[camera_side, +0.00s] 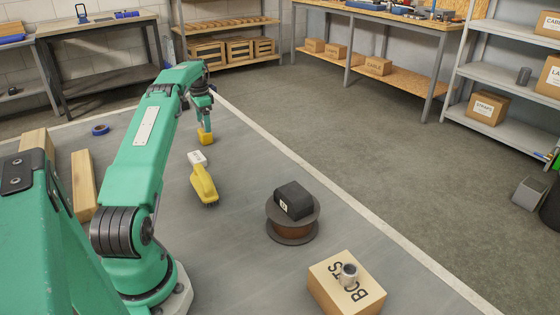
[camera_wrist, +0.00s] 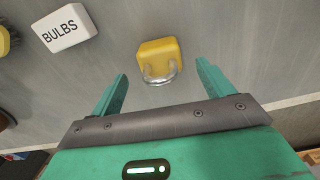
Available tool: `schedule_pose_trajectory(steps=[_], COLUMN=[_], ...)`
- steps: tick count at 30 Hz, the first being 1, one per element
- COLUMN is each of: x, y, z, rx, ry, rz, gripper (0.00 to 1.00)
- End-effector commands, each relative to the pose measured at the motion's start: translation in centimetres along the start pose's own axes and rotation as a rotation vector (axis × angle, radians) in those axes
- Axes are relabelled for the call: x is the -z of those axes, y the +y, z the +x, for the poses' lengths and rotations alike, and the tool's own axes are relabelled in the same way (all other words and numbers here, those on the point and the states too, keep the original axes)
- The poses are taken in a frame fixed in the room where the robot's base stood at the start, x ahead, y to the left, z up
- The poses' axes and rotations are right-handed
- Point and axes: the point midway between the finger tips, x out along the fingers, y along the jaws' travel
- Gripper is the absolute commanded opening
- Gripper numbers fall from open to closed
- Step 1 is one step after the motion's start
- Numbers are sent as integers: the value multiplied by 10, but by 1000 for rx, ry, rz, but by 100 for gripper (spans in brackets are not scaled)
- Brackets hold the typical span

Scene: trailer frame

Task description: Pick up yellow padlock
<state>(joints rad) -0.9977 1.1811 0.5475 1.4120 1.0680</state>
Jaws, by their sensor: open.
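The yellow padlock (camera_side: 206,139) stands or lies on the grey floor panel, directly below my gripper (camera_side: 204,118) in the side view. In the wrist view the yellow padlock (camera_wrist: 158,56) has its silver shackle turned toward my gripper (camera_wrist: 160,82). The two green fingers are spread, one on each side of the shackle, with the padlock's body a little beyond the tips. The jaws are open and hold nothing. In the side view the shackle is mostly hidden by the fingers.
A white box marked BULBS (camera_wrist: 64,29) lies left of the padlock. A yellow brush (camera_side: 204,184) lies nearer the side camera. A black box (camera_side: 294,200) sits on a brown spool (camera_side: 291,227). A cardboard box (camera_side: 336,291) carries a small metal part. Wooden blocks (camera_side: 83,182) lie left.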

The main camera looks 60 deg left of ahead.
Motion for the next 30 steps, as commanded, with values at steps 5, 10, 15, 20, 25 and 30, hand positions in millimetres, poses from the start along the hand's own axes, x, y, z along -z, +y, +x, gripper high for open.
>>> schedule_pose_trajectory(steps=[5, 10, 15, 20, 25, 30], x=[-1, -1, -1, -1, -1, -1], y=[0, 0, 0, 0, 0, 0], z=[14, 34, 48, 51, 51, 51], rx=[-3, -3, -2, -1, -1, -1], ry=[-2, -1, -1, -1, -1, 0], rz=[0, 0, 0, 0, 0, 0], gripper=[80, 80, 80, 80, 80, 80])
